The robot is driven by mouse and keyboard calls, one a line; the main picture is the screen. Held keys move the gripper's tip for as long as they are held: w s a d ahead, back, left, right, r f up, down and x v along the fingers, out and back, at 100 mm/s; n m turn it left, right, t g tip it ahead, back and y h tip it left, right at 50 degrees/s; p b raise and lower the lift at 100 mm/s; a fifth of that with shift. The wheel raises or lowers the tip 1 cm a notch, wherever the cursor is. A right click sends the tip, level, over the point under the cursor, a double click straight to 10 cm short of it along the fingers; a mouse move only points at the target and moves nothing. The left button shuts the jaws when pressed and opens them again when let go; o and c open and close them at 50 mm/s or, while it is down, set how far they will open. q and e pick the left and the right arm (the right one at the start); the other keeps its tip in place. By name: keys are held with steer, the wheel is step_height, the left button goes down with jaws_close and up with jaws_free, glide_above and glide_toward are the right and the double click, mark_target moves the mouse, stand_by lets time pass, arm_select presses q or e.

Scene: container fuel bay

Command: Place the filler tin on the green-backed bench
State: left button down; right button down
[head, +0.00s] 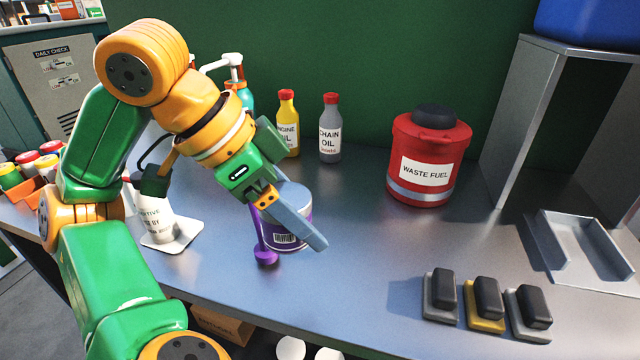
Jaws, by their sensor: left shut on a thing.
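The filler tin (289,236) is a round tin with a grey-white top, a purple band and a barcode label. A thin purple part with a rounded end (265,257) shows at its left side. My left gripper (292,220) is shut on the tin from above, and its long grey finger hides much of it. The tin is over the grey top of the green-backed bench (375,262), near its front edge; I cannot tell whether its base touches the top. My right gripper is not in view.
A yellow bottle (288,128), a grey chain oil bottle (330,130) and a red waste fuel can (428,165) stand at the back. A white bottle (155,217) stands on a pale mat at left. Black-topped blocks (485,298) and a metal tray (580,250) are at right. The bench middle is clear.

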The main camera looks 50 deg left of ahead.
arm_select(q)
steer(key=p, duration=0.7)
glide_toward(389, 262)
steer(key=shift+w+d+f, duration=0.3)
steer(key=shift+w+f, duration=0.1)
steer(key=shift+w, duration=0.2)
steer(key=shift+w+d+f, duration=0.3)
steer(key=shift+w+f, duration=0.05)
steer(key=shift+w, duration=0.25)
step_height(389, 262, down, 4)
steer(key=shift+w+r+b, duration=0.15)
steer(key=shift+b, duration=0.25)
